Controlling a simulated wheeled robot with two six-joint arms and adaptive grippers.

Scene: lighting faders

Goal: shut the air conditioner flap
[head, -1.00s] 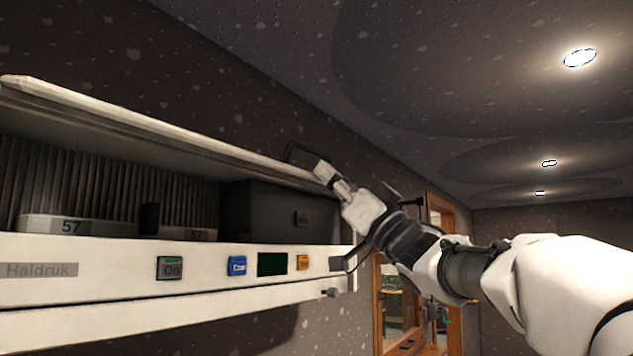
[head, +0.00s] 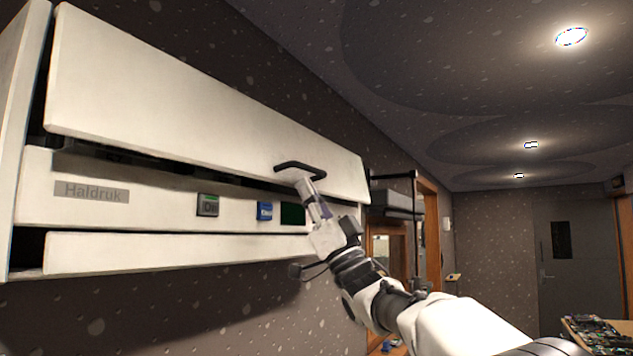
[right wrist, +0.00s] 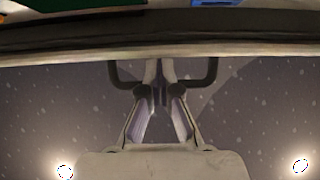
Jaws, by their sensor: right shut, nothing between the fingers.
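In the right wrist view, the fingers (right wrist: 160,92) lie between the two legs of the black handle (right wrist: 211,76). I cannot tell whether they touch it. My left gripper is not in view.
A dark shelf-like thing (head: 397,200) is on the wall to the right. A grey door (head: 580,255) stands far right.

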